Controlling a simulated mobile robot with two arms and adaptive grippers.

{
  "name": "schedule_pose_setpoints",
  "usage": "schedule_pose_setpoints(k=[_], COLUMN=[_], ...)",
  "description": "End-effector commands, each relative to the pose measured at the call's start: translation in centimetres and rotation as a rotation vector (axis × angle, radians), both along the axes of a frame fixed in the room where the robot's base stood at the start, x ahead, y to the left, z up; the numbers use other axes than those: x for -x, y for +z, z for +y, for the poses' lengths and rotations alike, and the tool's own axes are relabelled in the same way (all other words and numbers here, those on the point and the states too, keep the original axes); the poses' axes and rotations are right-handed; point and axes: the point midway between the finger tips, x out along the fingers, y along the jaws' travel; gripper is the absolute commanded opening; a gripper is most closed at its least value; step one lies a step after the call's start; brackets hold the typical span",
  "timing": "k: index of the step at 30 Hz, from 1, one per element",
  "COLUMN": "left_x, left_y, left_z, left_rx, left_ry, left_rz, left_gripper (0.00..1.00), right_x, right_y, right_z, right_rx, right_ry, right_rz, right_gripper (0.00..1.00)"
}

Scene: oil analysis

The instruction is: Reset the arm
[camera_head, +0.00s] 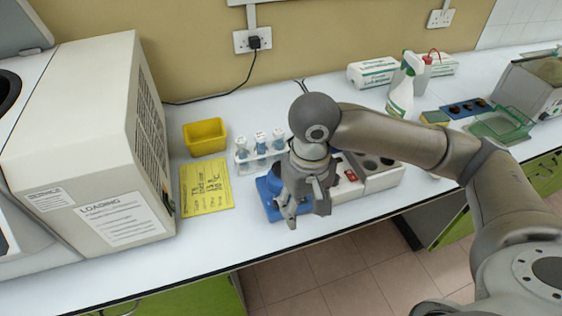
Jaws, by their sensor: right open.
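My right arm (400,138) reaches in from the right over the bench. My right gripper (306,212) points down above the front of a blue device (268,190), which it partly hides. Its fingers are apart and I see nothing between them. I cannot tell how high it hangs above the device. My left gripper is not in view.
A white rack (246,163) with blue-and-white tubes stands behind the gripper, partly hidden. A yellow box (205,137) and yellow note (206,187) lie left of it. A large machine (90,140) fills the left. A spray bottle (400,98) stands at the back right. The bench's front edge is close.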

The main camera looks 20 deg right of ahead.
Motion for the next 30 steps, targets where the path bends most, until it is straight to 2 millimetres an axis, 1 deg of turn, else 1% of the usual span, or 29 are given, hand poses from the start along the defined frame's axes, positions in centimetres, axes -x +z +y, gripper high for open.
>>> schedule_pose_setpoints(k=[5,8,11,15,18,21,25,28,30], left_x=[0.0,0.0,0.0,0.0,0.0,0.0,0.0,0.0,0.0], left_y=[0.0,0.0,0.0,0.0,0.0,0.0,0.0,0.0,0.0], left_z=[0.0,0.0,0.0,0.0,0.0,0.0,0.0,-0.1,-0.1], left_rx=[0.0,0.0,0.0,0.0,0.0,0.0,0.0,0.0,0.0], left_ry=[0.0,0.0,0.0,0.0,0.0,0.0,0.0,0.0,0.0], left_rz=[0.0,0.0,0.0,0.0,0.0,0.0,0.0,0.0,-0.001], left_gripper=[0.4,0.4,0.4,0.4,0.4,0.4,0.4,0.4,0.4], right_x=[0.1,0.2,0.4,0.9,1.2,1.6,2.0,2.4,2.8], right_y=[-0.1,-0.6,-1.8,-3.8,-4.9,-5.9,-7.1,-8.1,-8.8], right_z=[0.1,0.8,2.4,5.5,7.4,8.9,10.1,10.3,10.1], right_rx=[-0.002,-0.019,-0.06,-0.148,-0.208,-0.26,-0.309,-0.328,-0.33], right_ry=[0.002,0.03,0.088,0.186,0.238,0.272,0.29,0.285,0.273], right_rz=[0.0,-0.006,-0.027,-0.083,-0.132,-0.183,-0.248,-0.295,-0.323], right_gripper=[0.51,0.51,0.51,0.51,0.51,0.51,0.51,0.51,0.51])
